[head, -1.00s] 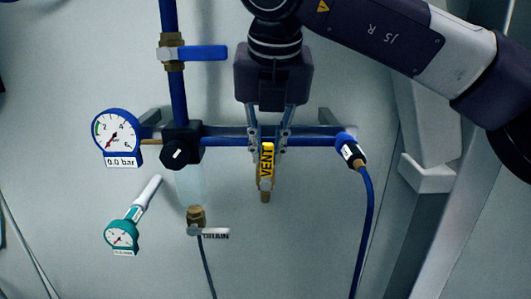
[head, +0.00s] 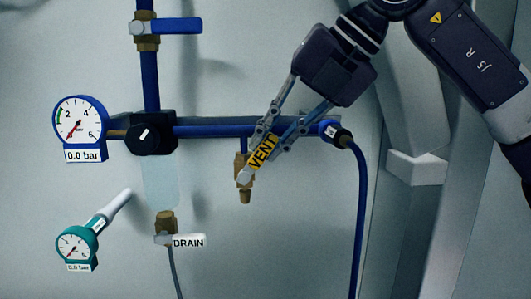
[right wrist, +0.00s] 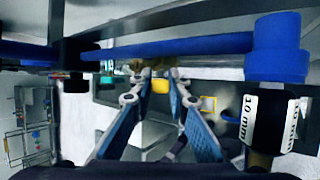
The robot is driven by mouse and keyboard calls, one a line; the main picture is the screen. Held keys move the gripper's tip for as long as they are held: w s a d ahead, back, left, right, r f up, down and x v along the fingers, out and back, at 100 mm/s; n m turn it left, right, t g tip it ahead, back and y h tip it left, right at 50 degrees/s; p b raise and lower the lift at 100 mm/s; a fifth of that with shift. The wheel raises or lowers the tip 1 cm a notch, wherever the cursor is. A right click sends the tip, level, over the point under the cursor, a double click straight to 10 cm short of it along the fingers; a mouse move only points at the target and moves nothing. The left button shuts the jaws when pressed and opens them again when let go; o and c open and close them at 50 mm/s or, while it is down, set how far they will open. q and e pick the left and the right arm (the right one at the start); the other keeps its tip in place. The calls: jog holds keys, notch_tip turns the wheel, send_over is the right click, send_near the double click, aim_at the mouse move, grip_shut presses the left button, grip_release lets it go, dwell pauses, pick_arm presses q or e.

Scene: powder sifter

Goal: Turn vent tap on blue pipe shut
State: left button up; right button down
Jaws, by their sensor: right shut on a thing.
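The vent tap has a brass body (head: 244,172) hanging below the horizontal blue pipe (head: 215,131). Its yellow handle (head: 263,152), marked VENT, slants up to the right from the body. My right gripper (head: 266,144) is shut on this handle, with its fingers tilted down to the left. In the right wrist view the fingers (right wrist: 160,82) close around a small yellow piece of the handle (right wrist: 160,87), just below the blue pipe (right wrist: 185,48). The fingers hide part of the handle. My left gripper is not in view.
A gauge reading 0.0 bar (head: 80,120) and a black regulator knob (head: 150,135) sit left. A blue-handled valve (head: 180,26) is above. The DRAIN tap (head: 188,241) and a teal gauge (head: 76,245) are below. A blue hose (head: 360,220) hangs at the right.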

jog(key=shift+d, duration=0.1)
dwell(0.4)
jog(key=c, duration=1.8)
grip_release()
jog(key=shift+c, duration=0.2)
jog(key=v, duration=1.2)
jog(key=shift+d, duration=0.15)
jog(key=shift+f, duration=0.15)
jog(key=shift+c, duration=0.3)
